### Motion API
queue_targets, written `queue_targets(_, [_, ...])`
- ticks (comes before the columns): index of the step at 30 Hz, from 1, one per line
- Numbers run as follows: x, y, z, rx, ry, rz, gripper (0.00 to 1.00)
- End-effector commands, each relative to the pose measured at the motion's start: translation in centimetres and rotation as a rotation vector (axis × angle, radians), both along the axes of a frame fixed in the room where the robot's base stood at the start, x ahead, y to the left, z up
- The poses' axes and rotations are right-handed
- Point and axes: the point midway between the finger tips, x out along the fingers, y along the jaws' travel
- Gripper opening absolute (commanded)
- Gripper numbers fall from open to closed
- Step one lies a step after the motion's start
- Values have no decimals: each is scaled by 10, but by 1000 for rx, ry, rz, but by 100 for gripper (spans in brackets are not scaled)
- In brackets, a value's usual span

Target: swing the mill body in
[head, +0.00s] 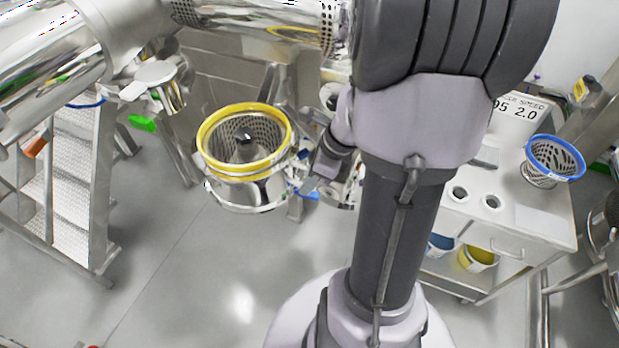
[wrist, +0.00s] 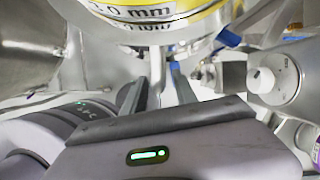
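The mill body (head: 240,192) is a round steel housing with a yellow ring on top, left of my arm in the head view. A perforated screen and a dark central hub show inside it. In the wrist view the mill body's yellow band (wrist: 200,20), with a label ending in "mm", fills the top, close above my gripper. My gripper (wrist: 160,82) has its two dark fingers apart, with a pale metal bar showing between or just beyond them; contact cannot be told. In the head view my gripper is at the mill body's right side, mostly hidden by my arm.
A steel step ladder (head: 85,185) stands at left. A white cart (head: 515,215) at right carries a blue-rimmed screen basket (head: 553,160). Large steel pipework (head: 50,60) crosses the upper left. A round knob (wrist: 268,82) is at right in the wrist view. The front-left floor is clear.

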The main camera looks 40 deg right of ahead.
Motion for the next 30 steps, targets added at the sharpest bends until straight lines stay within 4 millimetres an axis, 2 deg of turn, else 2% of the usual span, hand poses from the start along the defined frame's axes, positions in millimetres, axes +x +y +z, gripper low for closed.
queue_targets(2, [0,0,0,0,0,0,34])
queue_targets(7, [0,0,1,0,0,0,3])
queue_targets(8, [0,0,1,0,0,0,0])
queue_targets(30, [0,0,1,1,0,0,0])
